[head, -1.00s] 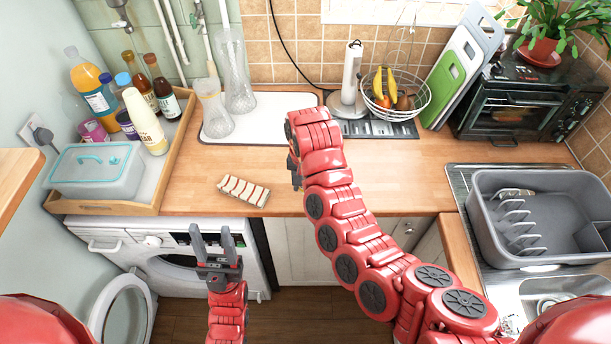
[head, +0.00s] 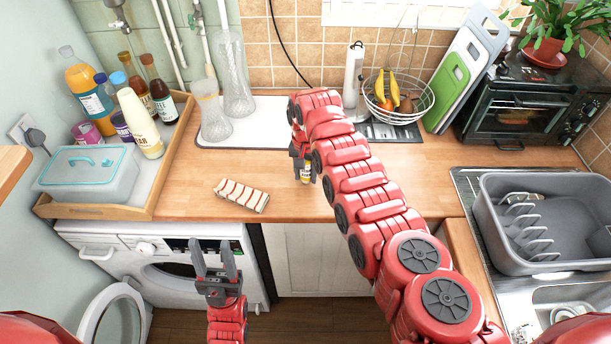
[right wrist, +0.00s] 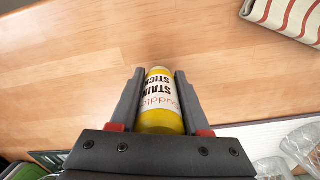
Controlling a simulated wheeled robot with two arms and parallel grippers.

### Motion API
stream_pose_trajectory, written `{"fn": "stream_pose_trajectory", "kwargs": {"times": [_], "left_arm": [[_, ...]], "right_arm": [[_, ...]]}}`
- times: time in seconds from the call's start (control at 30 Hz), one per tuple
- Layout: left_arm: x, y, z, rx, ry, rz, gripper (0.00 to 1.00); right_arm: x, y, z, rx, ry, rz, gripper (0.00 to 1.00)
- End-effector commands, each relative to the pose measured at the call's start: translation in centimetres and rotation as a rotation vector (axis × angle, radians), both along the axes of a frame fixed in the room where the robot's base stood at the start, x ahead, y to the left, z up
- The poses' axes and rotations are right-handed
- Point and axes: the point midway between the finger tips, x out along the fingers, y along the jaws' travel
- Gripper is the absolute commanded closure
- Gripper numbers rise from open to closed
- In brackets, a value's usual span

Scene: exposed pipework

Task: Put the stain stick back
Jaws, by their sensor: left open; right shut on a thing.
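The stain stick (right wrist: 160,100) is a small yellow bottle with a white label reading "STAIN STICK". In the right wrist view it sits between the two fingers of my right gripper (right wrist: 158,90), which is shut on it. In the head view the stain stick (head: 306,172) shows small below my right gripper (head: 305,176), over the wooden counter (head: 390,180). I cannot tell whether its base touches the counter. My left gripper (head: 216,270) is open and empty, in front of the washing machine (head: 170,255).
A striped folded cloth (head: 241,195) lies on the counter left of my right gripper. A wooden tray (head: 165,178) with several bottles and a lidded box (head: 90,172) stands at the left. A white board (head: 275,108) with glass vases is behind. A grey dish rack (head: 545,245) is right.

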Motion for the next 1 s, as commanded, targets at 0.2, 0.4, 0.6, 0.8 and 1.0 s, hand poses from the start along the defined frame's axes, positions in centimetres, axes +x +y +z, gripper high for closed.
{"fn": "stream_pose_trajectory", "kwargs": {"times": [0.2,0.4,0.6,0.8,1.0], "left_arm": [[0.0,0.0,0.1,0.0,0.001,0.0,0.5],[0.0,0.0,0.0,0.0,0.001,0.0,0.5],[0.0,0.0,-0.4,0.0,0.001,0.0,0.5],[0.0,0.0,-0.2,0.0,0.001,0.0,0.5],[0.0,0.0,-0.2,0.0,0.001,0.0,0.5]], "right_arm": [[0.0,0.1,-1.4,0.001,-0.001,0.002,1.0],[0.1,0.1,-1.4,0.002,-0.005,0.002,1.0],[0.1,0.1,-1.9,0.001,-0.004,0.002,1.0],[0.1,0.1,-1.6,0.001,-0.004,0.002,0.24],[0.1,0.1,-1.6,0.001,-0.004,0.002,0.24]]}}
